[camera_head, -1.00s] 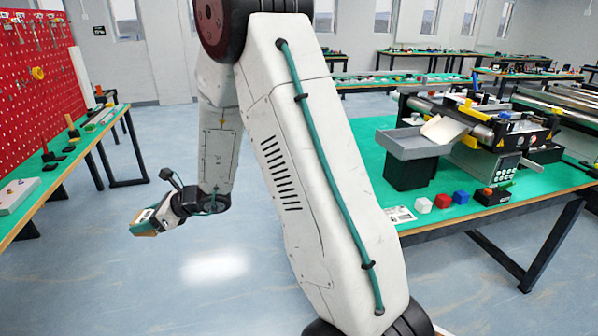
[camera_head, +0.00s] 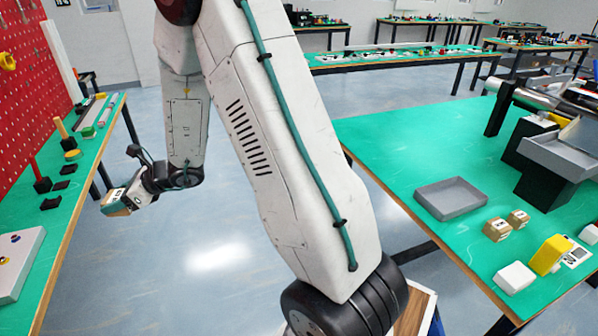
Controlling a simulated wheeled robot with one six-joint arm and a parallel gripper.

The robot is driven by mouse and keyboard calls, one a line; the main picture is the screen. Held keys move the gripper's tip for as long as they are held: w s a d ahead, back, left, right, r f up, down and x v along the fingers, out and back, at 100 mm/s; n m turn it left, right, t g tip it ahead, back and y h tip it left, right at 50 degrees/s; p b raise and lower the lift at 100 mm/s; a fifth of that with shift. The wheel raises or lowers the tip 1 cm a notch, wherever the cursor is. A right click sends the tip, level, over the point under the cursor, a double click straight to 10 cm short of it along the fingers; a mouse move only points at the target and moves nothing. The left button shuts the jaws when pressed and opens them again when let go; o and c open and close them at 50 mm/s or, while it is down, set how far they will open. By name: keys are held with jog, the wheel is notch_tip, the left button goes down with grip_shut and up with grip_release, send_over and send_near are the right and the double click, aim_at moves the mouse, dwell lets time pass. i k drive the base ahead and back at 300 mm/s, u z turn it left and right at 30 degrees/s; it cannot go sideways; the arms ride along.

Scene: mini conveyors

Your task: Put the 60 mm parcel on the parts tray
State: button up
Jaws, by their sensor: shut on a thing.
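My gripper (camera_head: 131,192) is at the left, over the open floor and well away from the right bench. It is shut on a small brown parcel (camera_head: 115,204) with a pale label and a teal side. The fingers are small and partly hidden in this view. A shallow, empty grey tray (camera_head: 451,207), which looks like the parts tray, lies flat on the green bench at the right. Two small cardboard parcels (camera_head: 497,230) (camera_head: 518,219) sit on the bench to the right of the tray. Their sizes cannot be read.
The green bench (camera_head: 395,150) has free room left of and behind the tray. A yellow block (camera_head: 548,255) and a white block (camera_head: 514,278) stand near its front edge. A grey chute bin (camera_head: 562,157) stands at the right. Another bench (camera_head: 68,215) runs along the left.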

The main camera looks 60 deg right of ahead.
aim_at(456, 198)
jog(key=i, duration=1.15)
jog(key=z, duration=0.7)
jog(key=i, duration=1.5)
jog(key=z, duration=4.05)
